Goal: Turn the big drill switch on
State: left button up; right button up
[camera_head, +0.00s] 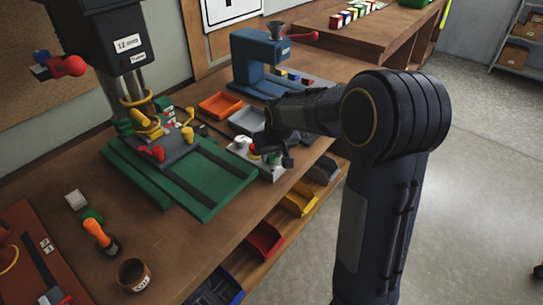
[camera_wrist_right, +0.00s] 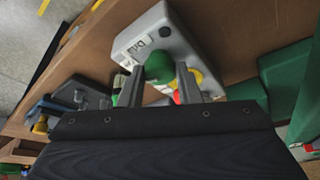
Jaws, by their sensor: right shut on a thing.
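The switch box (camera_head: 240,153) is a small light-grey box near the front edge of the workbench, right of the big drill's green base (camera_head: 215,175). In the right wrist view the box (camera_wrist_right: 150,30) shows a label, a round green knob (camera_wrist_right: 160,66) and yellow and red parts beside it. My right gripper (camera_head: 276,150) is over the box, and in the wrist view its two fingers (camera_wrist_right: 160,80) are shut on the green knob. The big drill (camera_head: 125,40) stands at the left with a dark head and yellow and red handles. My left gripper is not in view.
A blue machine (camera_head: 250,60) stands behind, with orange (camera_head: 220,105) and grey trays before it. Colored bins (camera_head: 265,240) sit under the bench edge. Open floor lies right.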

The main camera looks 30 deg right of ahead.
jog(key=n+b, duration=0.1)
jog(key=n+y+b, duration=0.1)
jog(key=n, duration=0.2)
jog(key=shift+d+f+y+b, duration=0.15)
jog(key=shift+d+y+b, duration=0.1)
jog(key=shift+y+b, duration=0.15)
jog(key=n+b, duration=0.1)
jog(key=n, duration=0.1)
jog(key=shift+n+y, duration=0.4)
jog(key=shift+w+n+g+y, duration=0.1)
jog(key=shift+n+g+y, duration=0.4)
jog(key=shift+n, duration=0.8)
jog(key=o, duration=1)
jog(key=shift+c, duration=0.2)
